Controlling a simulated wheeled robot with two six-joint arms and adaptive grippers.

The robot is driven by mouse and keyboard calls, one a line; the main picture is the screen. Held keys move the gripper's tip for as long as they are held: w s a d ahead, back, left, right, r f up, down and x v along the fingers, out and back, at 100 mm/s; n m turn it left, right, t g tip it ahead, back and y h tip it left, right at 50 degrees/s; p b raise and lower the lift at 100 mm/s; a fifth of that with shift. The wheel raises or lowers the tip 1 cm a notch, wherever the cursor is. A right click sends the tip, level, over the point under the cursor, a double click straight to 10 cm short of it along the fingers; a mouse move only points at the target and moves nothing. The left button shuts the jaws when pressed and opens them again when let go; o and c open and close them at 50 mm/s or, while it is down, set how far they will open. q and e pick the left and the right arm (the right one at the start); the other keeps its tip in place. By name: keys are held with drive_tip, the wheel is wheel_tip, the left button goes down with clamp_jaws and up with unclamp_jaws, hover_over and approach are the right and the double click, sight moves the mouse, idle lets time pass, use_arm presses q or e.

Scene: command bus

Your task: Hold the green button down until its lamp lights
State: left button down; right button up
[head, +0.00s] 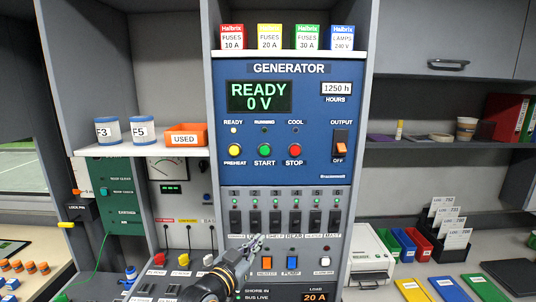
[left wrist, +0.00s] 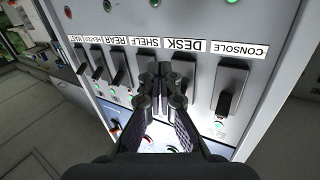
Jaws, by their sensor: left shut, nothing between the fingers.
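The green START button (head: 264,149) sits on the blue generator panel (head: 350,110), between the yellow PREHEAT button (head: 234,150) and the red STOP button (head: 295,150). The RUNNING lamp (head: 264,130) directly above it is dark. The display (head: 259,96) reads READY 0 V. My right gripper is not in view.
A row of black breaker switches (head: 275,222) lies between my left gripper and the blue panel. An orange OUTPUT switch (head: 340,142) is at OFF. Fuse boxes (head: 270,37) stand on the ledge above. The space in front of the buttons is clear.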

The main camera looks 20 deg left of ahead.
use_arm(q)
drive_tip(key=s+d+r+m+t+h, duration=0.1)
drive_tip(key=s+r, duration=0.1)
drive_tip(key=r, duration=0.6)
drive_tip(key=s+d+r+m+t+h, duration=0.1)
drive_tip(key=s+r+t+h, duration=0.1)
drive_tip(key=r, duration=0.6)
drive_tip(key=s+d+r+m+t+h+p, duration=0.1)
drive_tip(key=s+d+r+h, duration=0.1)
drive_tip(key=r, duration=0.6)
drive_tip(key=shift+s+t, duration=0.3)
drive_tip(key=shift+s, duration=0.5)
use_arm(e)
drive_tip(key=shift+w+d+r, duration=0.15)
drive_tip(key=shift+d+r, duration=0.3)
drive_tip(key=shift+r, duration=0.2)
use_arm(q)
drive_tip(key=shift+w, duration=0.15)
drive_tip(key=b, duration=0.2)
approach(265, 150)
drive_tip(key=w+d+r, duration=0.3)
drive_tip(key=d+r, duration=0.1)
drive_tip(key=shift+w+a, duration=0.15)
drive_tip(key=shift+w, duration=0.35)
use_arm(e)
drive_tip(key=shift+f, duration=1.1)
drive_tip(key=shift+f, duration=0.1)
